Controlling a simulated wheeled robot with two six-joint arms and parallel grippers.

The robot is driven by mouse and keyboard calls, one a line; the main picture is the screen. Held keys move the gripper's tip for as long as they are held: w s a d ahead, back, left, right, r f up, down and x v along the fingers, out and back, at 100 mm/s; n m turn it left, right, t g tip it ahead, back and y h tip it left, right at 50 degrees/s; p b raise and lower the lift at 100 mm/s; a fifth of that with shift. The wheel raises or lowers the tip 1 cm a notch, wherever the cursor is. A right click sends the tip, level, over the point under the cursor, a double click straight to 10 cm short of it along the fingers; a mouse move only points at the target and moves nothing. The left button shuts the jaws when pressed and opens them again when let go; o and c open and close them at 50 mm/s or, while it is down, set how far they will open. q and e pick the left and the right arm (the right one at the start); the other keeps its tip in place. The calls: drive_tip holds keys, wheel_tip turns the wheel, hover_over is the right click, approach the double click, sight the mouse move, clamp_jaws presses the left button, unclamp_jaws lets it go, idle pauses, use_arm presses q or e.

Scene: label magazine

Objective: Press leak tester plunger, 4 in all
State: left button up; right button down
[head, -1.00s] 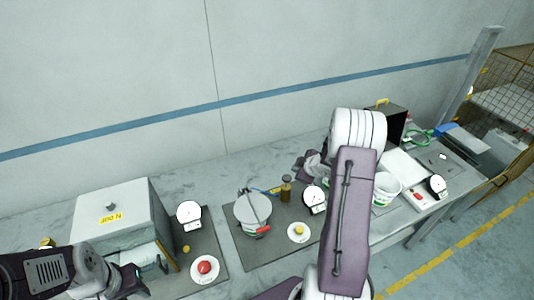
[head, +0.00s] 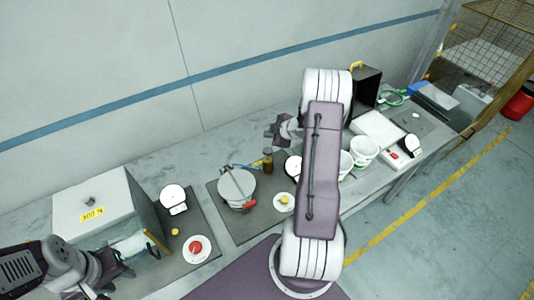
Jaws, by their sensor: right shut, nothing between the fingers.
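Two round push buttons on white discs stand on the bench: a red one (head: 195,247) on the left grey mat and a yellow one (head: 284,199) on the middle mat. I cannot tell which belongs to the leak tester. A round pot (head: 233,187) with a red-handled bar across its lid is left of the yellow button. My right gripper (head: 280,130) is shut and empty, above the bench behind the yellow button. My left gripper (head: 116,275) is at the lower left, in front of the grey box; its finger gap is unclear.
A grey box (head: 92,203) with a yellow label stands at the left, beside a white dial (head: 173,194). A brown bottle (head: 267,163) stands behind the pot. White tubs (head: 364,152), a scale (head: 375,127) and a black case (head: 367,86) are at the right. My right arm hides part of the bench.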

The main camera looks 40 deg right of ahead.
drive_tip(key=b, duration=0.4)
hover_over(269, 152)
wheel_tip(269, 152, down, 5)
drive_tip(key=shift+f, duration=0.2)
drive_tip(key=shift+d+f+b, duration=0.1)
drive_tip(key=shift+f+b, duration=0.15)
drive_tip(key=shift+b, duration=0.1)
drive_tip(key=shift+w+f, duration=0.1)
idle(1.1)
drive_tip(key=shift+f, duration=0.4)
